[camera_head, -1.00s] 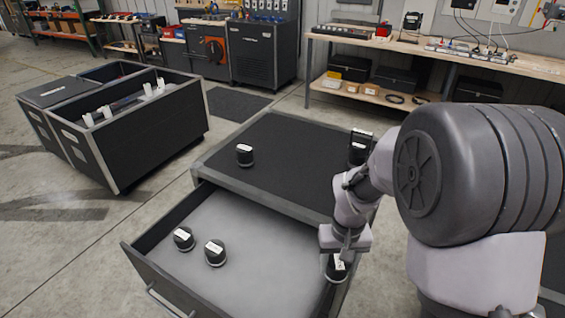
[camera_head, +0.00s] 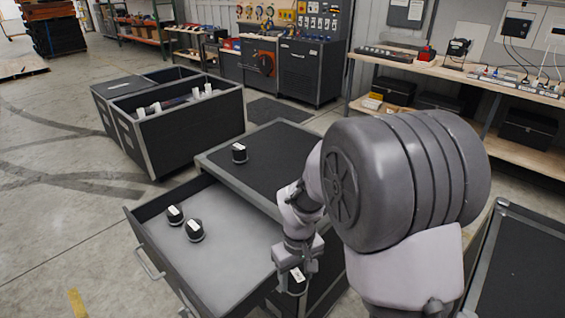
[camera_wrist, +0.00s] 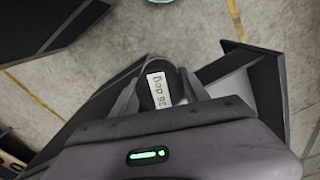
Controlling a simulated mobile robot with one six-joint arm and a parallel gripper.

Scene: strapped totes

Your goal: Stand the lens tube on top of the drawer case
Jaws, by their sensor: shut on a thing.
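The drawer case (camera_head: 285,150) has a flat dark top with a grey rim, and its drawer (camera_head: 150,212) is pulled out. A short black lens tube (camera_head: 239,153) with a white label stands on the case top. Two similar tubes, one farther left (camera_head: 175,215) and one nearer (camera_head: 194,231), stand in the drawer. My gripper (camera_head: 297,258) is shut on another black lens tube (camera_head: 296,284), low beside the right side of the drawer.
An open black tote (camera_head: 190,127) stands on the floor behind left. A dark case (camera_head: 525,265) is at the right edge. A workbench (camera_head: 470,85) runs along the back right. My arm covers the right part of the case top. Floor is clear at left.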

